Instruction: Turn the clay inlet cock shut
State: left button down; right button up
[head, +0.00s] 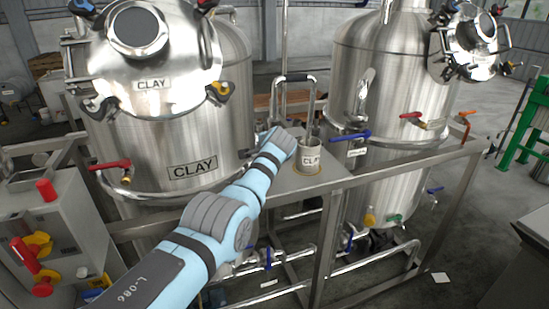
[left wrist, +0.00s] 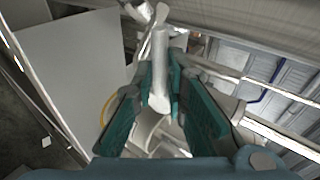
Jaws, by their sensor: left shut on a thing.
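The steel clay tank (head: 170,130) stands at the left with CLAY plates. A red cock handle (head: 110,165) lies level on its lower left front. No handle here is plainly marked as the clay inlet cock. My left arm reaches past the tank to a CLAY cup (head: 311,160) on the platform; the arm hides its own gripper there. In the left wrist view my left gripper (left wrist: 163,85) has its teal fingers on either side of a pale grey rod (left wrist: 159,60) and is shut on it. I cannot tell what the rod belongs to. My right gripper is out of view.
A second tank (head: 385,90) at the right has a blue handle (head: 348,136) and a red handle (head: 411,116). Low pipes carry another blue handle (head: 268,258). A control box (head: 55,225) stands at the left. The frame rail (head: 420,165) runs along the front.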

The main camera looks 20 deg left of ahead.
pick_arm(q)
jog(key=shift+r+b, duration=0.1)
jog(key=shift+b, duration=0.2)
dwell(0.4)
jog(key=c, duration=1.6)
grip_release()
jog(key=shift+w, duration=0.1)
jog(key=v, duration=0.7)
jog(key=shift+d, duration=0.25)
jog(key=shift+a+r, duration=0.1)
